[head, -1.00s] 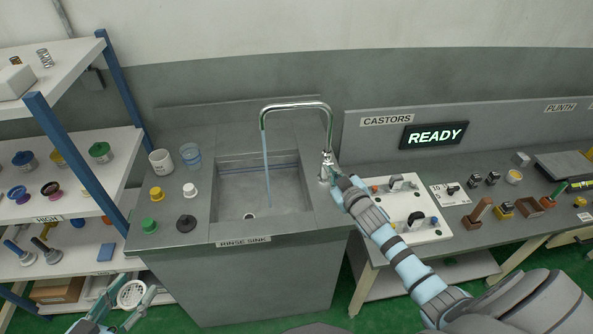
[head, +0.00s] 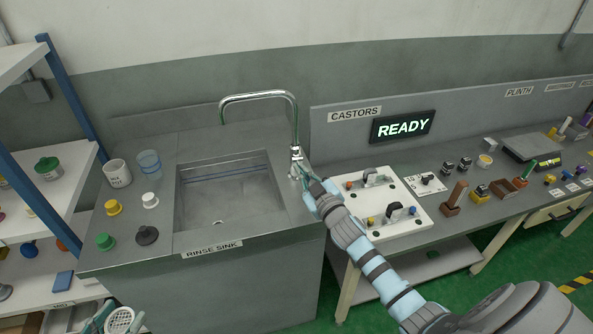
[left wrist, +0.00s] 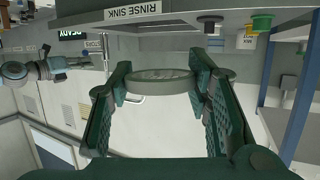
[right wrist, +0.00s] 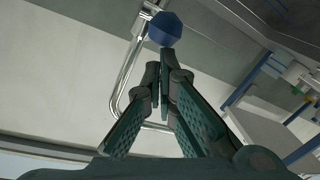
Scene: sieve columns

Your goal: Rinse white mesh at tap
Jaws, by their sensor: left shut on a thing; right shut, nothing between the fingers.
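The tap (head: 262,97) arches over the rinse sink (head: 182,205); no water stream shows from its spout now. My right gripper (head: 300,172) is shut and empty at the base of the tap. In the right wrist view, its closed fingertips (right wrist: 165,62) are close to a blue faceted knob (right wrist: 164,30); I cannot tell if they touch. My left gripper (left wrist: 160,82) is shut on the white mesh (left wrist: 163,84), a round ring-rimmed piece. In the head view the white mesh (head: 119,320) is at the bottom left, in front of and below the sink.
Left of the basin stand a white cup (head: 117,173), a clear blue cup (head: 149,163) and several small coloured knobs. A shelf rack (head: 75,185) stands at far left. Right is a bench with a white fixture plate (head: 407,205) and a READY display (head: 402,126).

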